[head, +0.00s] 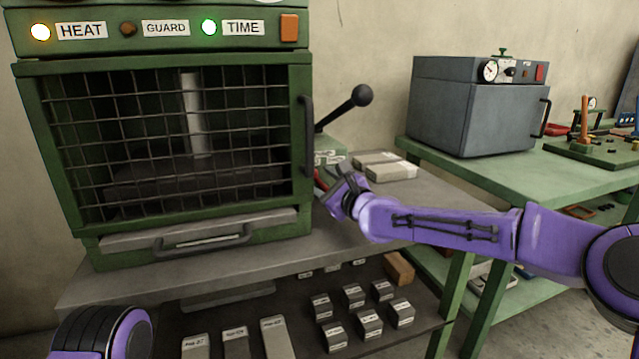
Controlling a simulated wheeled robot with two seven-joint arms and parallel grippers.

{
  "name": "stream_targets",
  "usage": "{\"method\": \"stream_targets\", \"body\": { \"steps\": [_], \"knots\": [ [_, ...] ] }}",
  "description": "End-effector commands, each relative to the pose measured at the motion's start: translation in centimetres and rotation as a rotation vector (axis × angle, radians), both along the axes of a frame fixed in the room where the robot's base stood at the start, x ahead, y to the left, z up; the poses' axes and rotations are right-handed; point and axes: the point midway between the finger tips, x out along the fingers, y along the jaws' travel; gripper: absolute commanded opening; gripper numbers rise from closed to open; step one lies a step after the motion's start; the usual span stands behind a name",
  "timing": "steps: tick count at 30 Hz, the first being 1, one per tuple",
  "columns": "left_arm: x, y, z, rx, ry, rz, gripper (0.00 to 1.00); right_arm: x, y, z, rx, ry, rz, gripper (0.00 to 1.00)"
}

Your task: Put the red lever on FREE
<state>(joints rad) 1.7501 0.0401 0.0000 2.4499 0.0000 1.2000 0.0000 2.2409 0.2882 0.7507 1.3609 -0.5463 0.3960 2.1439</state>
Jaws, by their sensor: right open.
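A small red part (320,180), which looks like the red lever, shows at the right side of the green press (300,220), just left of my right gripper. My right gripper (333,184) is open and reaches in from the right, with its fingers close to the red part. I cannot tell whether they touch it. The gripper and the press hide most of the lever, so its position is unclear, and no FREE mark is readable. Only a piece of my left arm shows at the bottom left; its gripper is out of view.
The press has a closed mesh guard (190,135) and a black-knobbed handle (361,96) at its right. HEAT and TIME lamps are lit. Grey packets (385,165) lie behind my right gripper. A grey oven (475,105) stands on the right bench. Labelled blocks (354,296) fill the lower shelf.

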Motion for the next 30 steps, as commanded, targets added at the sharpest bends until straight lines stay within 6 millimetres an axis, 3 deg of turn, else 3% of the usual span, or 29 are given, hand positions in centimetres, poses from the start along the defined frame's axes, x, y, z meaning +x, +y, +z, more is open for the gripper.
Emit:
{"method": "stream_targets", "body": {
  "steps": [4,12,13,18,30],
  "knots": [
    [-0.01,0.00,-0.04,0.000,0.000,0.000,0.00,1.11,0.70,-0.05,-0.001,-0.001,0.000,0.54],
    [0.00,0.00,-0.04,0.000,0.000,0.000,0.00,1.29,0.84,-0.03,-0.001,0.000,0.001,0.54],
    [0.00,0.00,-0.04,0.000,0.000,0.000,0.00,1.29,0.84,-0.03,-0.001,0.000,0.001,0.51],
    [0.00,0.00,-0.04,0.000,0.000,0.000,0.00,1.27,0.83,-0.04,-0.001,0.000,0.001,0.00],
    [-0.01,-0.01,0.50,0.000,0.000,0.000,0.00,1.38,0.50,0.15,0.061,0.023,-0.001,0.00]
  ]
}}
